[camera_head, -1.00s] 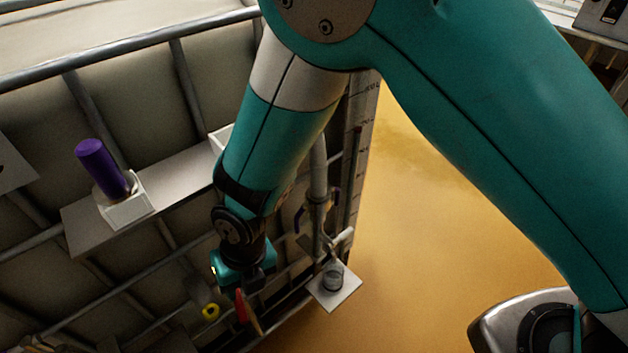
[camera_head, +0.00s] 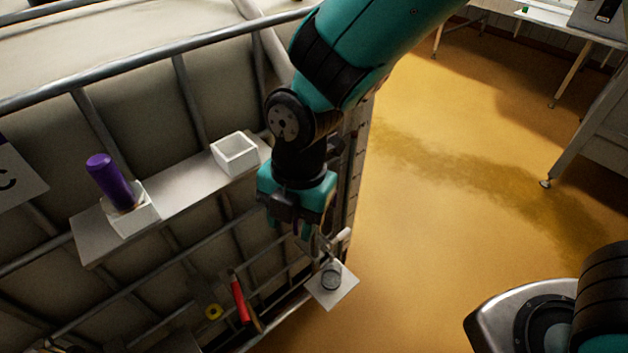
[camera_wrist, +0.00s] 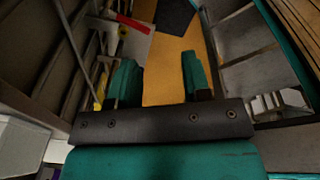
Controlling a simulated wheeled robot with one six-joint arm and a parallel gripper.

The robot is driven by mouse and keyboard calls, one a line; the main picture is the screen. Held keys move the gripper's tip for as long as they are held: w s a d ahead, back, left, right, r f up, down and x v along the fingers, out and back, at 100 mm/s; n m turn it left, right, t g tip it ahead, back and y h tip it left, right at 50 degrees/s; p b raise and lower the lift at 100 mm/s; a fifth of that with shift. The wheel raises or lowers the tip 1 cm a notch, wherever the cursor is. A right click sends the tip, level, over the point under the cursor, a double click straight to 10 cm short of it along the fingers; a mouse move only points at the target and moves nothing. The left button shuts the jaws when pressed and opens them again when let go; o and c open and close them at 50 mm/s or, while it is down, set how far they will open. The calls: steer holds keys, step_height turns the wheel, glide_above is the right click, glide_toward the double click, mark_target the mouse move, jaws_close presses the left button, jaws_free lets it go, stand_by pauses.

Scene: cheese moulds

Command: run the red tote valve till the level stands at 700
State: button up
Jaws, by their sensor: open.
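The red valve handle (camera_head: 240,298) sits low on the side of the caged tote, slanting in the head view. It also shows in the wrist view (camera_wrist: 133,24) beyond my fingers, at upper left. My gripper (camera_head: 289,224) is open and empty, above and to the right of the red handle and apart from it. Its two teal fingers are spread in the wrist view (camera_wrist: 159,72). A scale strip (camera_head: 354,165) runs up the tote's right edge, partly behind my arm. I cannot read a level on it.
A shelf (camera_head: 188,188) on the cage carries a purple cylinder (camera_head: 111,182) in a white holder and an empty white cup (camera_head: 235,154). A small plate (camera_head: 346,292) with a clear cup (camera_head: 331,280) juts out below my gripper. The yellow floor (camera_head: 430,220) at right is open.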

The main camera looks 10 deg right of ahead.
steer(key=d+r+m+p, duration=0.1)
steer(key=d+r+m, duration=0.2)
steer(key=r+m, duration=0.2)
steer(key=shift+s+r+y+p, duration=0.3)
steer(key=shift+r, duration=0.25)
steer(key=shift+f, duration=0.1)
jaws_close()
steer(key=m+g+y+b, duration=0.15)
steer(key=m+y, duration=0.45)
steer(key=m, duration=1.5)
glide_toward(240, 300)
step_height(240, 300, down, 6)
steer(key=s, duration=0.1)
steer(key=shift+s+a+f, duration=0.1)
steer(key=shift+s+a, duration=0.15)
steer(key=shift+a, duration=0.6)
steer(key=shift+s+a+f, duration=0.1)
steer(key=shift+s+a, duration=0.15)
steer(key=shift+a, duration=0.6)
